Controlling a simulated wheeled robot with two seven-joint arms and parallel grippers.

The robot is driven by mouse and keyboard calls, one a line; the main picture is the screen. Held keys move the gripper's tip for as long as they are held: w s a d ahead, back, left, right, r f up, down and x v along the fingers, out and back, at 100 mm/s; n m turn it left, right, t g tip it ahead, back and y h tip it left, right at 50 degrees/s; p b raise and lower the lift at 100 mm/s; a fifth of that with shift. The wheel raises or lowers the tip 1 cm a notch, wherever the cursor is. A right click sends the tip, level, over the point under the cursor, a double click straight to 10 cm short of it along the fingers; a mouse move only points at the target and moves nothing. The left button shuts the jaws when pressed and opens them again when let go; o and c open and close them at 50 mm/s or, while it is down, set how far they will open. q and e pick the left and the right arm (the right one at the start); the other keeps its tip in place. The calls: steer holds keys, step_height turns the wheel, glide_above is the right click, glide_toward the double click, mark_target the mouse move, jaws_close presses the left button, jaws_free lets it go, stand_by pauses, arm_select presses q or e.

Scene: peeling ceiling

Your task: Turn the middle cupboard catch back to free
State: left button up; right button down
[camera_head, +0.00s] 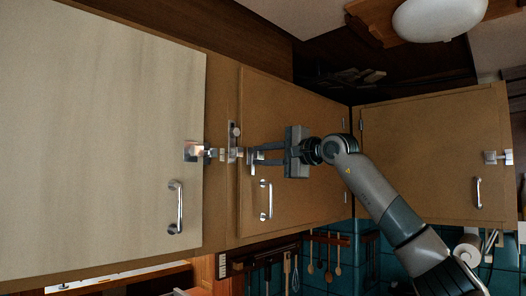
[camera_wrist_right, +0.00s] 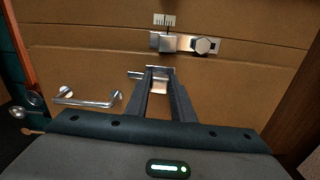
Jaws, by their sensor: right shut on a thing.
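The middle cupboard door (camera_head: 285,130) is shut, with a metal catch (camera_head: 234,141) at its left edge. My left gripper is not in view.
A bar handle (camera_head: 266,199) sits below the gripper on the same door. A pale door (camera_head: 100,130) with its own catch (camera_head: 194,151) and handle is at left. Another door (camera_head: 430,160) with a catch (camera_head: 496,157) is at right. Utensils (camera_head: 310,258) hang below.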

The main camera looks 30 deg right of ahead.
steer(key=shift+n, duration=0.4)
steer(key=c, duration=1.5)
jaws_free()
steer(key=shift+s+d+f+b, duration=0.1)
steer(key=shift+s+d+b, duration=0.15)
steer(key=shift+s, duration=0.25)
steer(key=b+v, duration=0.7)
steer(key=v, duration=0.9)
steer(key=shift+s, duration=0.15)
